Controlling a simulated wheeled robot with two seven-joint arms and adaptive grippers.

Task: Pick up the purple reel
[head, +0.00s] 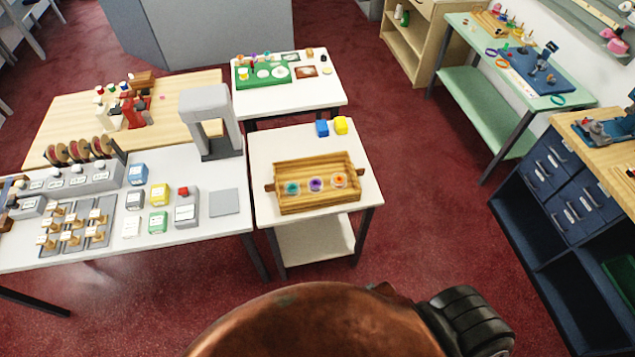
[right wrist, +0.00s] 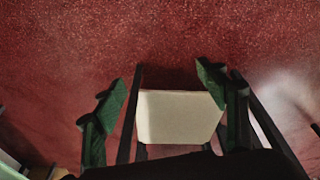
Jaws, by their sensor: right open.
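The purple reel (head: 316,184) sits in a wooden tray (head: 318,206) on a small white table (head: 277,143). It stands between a teal reel (head: 292,188) on its left and an orange reel (head: 339,180) on its right. My right gripper (right wrist: 165,95) shows in the right wrist view with its two dark green fingers spread apart and nothing between them. Below it are the red floor and a pale shelf board (right wrist: 180,117). No reel shows in that view. Neither gripper is in the head view.
A blue block (head: 322,128) and a yellow block (head: 341,125) stand behind the tray. A long white table (head: 215,235) with several boxes adjoins on the left. A dark blue drawer cabinet (head: 560,190) stands at the right. Red floor between is clear.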

